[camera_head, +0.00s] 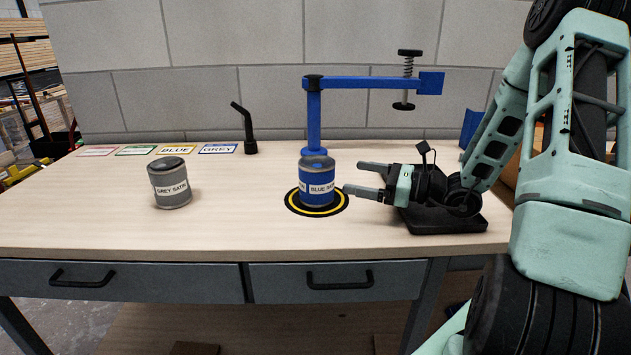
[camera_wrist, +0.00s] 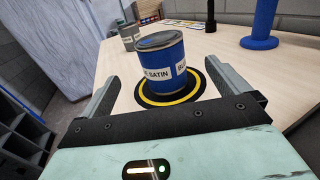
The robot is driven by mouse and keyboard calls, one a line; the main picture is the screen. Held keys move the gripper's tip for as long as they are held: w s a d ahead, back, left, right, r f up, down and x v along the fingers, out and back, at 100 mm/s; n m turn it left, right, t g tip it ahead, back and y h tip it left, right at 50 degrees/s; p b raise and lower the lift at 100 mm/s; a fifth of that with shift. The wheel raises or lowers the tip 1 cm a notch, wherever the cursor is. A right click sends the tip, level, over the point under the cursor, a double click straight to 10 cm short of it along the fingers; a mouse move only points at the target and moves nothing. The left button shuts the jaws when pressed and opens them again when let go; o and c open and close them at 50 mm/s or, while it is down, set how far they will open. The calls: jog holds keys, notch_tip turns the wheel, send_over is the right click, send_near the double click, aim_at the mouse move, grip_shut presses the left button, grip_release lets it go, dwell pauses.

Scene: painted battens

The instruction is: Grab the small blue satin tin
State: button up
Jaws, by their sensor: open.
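The blue satin tin (camera_head: 317,178) stands upright on a black round mat with a yellow ring (camera_head: 292,203). Its white label reads "BLUE SA" in the head view. My gripper (camera_head: 351,178) is open, just to the right of the tin, with its fingers pointing left towards it. In the wrist view the tin (camera_wrist: 161,60) stands ahead, between the lines of the two open fingers (camera_wrist: 160,88). The tin appears to be beyond the fingertips, not gripped.
A grey satin tin (camera_head: 170,184) stands to the left. Behind the blue tin is a blue clamp stand (camera_head: 314,120) with an arm reaching right. A black bent post (camera_head: 248,130) and several colour cards (camera_head: 174,150) are at the back. The bench front is clear.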

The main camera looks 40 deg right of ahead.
aim_at(334, 174)
jog(key=x, duration=0.9)
jog(key=shift+w+a+f, duration=0.15)
jog(key=shift+w, duration=0.05)
jog(key=c, duration=1.4)
